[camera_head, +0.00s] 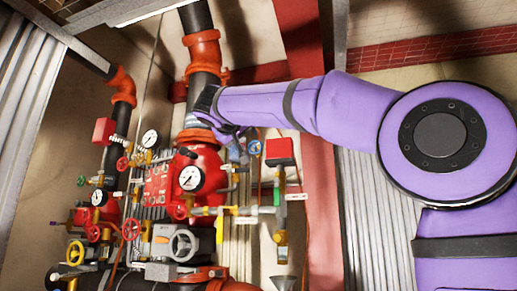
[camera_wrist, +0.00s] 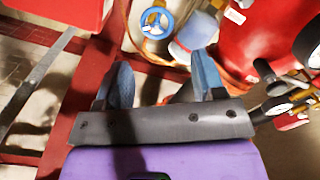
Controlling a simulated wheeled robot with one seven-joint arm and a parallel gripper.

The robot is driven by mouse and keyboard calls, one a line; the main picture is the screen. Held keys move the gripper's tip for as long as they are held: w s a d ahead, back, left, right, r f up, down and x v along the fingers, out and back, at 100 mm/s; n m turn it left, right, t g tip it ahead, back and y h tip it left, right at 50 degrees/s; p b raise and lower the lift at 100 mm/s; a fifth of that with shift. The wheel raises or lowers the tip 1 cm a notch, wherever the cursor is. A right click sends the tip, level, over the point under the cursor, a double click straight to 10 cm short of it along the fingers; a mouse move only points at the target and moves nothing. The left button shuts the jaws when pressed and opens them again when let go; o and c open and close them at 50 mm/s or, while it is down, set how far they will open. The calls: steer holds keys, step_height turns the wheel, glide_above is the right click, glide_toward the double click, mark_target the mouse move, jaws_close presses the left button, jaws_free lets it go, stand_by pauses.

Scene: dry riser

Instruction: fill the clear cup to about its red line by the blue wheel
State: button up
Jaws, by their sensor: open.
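The small blue wheel (camera_head: 254,147) sits on the pipework just right of my gripper in the head view. In the wrist view the blue wheel (camera_wrist: 156,20) is at the top, beyond and between my fingers, apart from them. My gripper (camera_wrist: 163,78) is open, with nothing between its two blue fingers. In the head view my gripper (camera_head: 230,134) is in front of the red valve body, partly hidden by my arm. A pale bluish piece (camera_wrist: 195,36) lies beside the wheel; I cannot tell if it is the clear cup.
Red valve body (camera_head: 185,165) with gauges, small valves and colored handles fills the area left of my gripper. A red box (camera_head: 280,151) is right of the wheel. A grey funnel (camera_head: 283,283) is low down. A red post (camera_head: 323,200) stands at right.

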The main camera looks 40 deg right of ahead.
mark_target(254, 146)
steer(key=x, duration=0.7)
steer(key=r+x, duration=0.1)
steer(key=x, duration=0.3)
